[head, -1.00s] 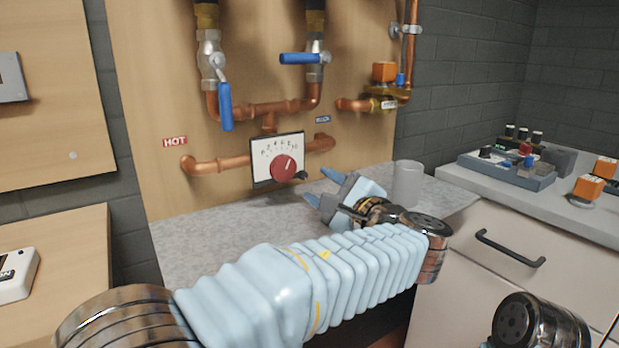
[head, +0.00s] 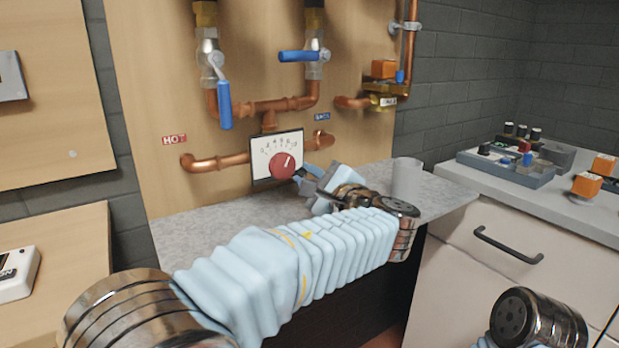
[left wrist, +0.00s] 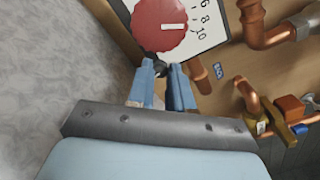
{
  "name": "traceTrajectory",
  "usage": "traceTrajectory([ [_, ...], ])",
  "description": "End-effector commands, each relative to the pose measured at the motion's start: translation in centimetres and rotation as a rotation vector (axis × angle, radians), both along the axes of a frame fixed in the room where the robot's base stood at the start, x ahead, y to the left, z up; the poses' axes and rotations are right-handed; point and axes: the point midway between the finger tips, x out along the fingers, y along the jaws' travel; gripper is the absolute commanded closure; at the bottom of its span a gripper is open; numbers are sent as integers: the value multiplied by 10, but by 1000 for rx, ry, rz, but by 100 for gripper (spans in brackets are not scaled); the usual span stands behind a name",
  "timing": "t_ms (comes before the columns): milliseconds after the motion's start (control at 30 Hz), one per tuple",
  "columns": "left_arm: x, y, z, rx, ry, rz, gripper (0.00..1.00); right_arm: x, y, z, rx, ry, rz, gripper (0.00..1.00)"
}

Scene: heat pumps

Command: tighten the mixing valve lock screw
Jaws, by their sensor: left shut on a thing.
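The mixing valve has a white scale plate (head: 277,157) with a red round knob (head: 285,166), below the copper pipes on the wooden board. In the left wrist view the red knob (left wrist: 160,22) is at the top, its white mark pointing right. The small black lock screw (left wrist: 157,67) sits by the plate's lower edge, at the tips of my blue fingers. My left gripper (left wrist: 163,75) is shut on this screw. In the head view my left gripper (head: 308,176) reaches the plate's lower right corner and mostly hides the screw. My right gripper is out of view.
Two blue lever handles (head: 225,105) (head: 299,56) are above the valve. A grey cup (head: 406,178) stands right of my left wrist on the speckled counter (head: 200,225). A tray of parts (head: 505,165) and orange-topped fittings (head: 588,186) are on the right counter.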

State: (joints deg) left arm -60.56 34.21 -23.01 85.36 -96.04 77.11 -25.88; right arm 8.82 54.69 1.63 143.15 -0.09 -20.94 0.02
Motion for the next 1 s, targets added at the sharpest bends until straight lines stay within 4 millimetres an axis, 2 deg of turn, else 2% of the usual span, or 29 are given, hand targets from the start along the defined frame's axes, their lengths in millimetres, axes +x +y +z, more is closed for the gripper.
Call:
traceTrajectory([
  [67, 0, 0, 0, 3, 3, 1, 100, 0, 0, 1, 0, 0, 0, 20],
  [333, 0, 0, 5, 160, 118, 0, 100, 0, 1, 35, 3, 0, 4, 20],
  [700, 0, 0, 0, 201, 146, 0, 100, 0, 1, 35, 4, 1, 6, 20],
  [733, 0, 0, 0, 201, 146, 0, 79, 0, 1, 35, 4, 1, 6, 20],
  [800, 0, 0, 0, 201, 146, 0, 68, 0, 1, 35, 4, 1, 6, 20],
  [900, 0, 0, 0, 201, 146, 0, 55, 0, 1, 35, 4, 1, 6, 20],
  [1000, 0, 0, 0, 201, 146, 0, 55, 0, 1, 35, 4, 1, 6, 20],
])
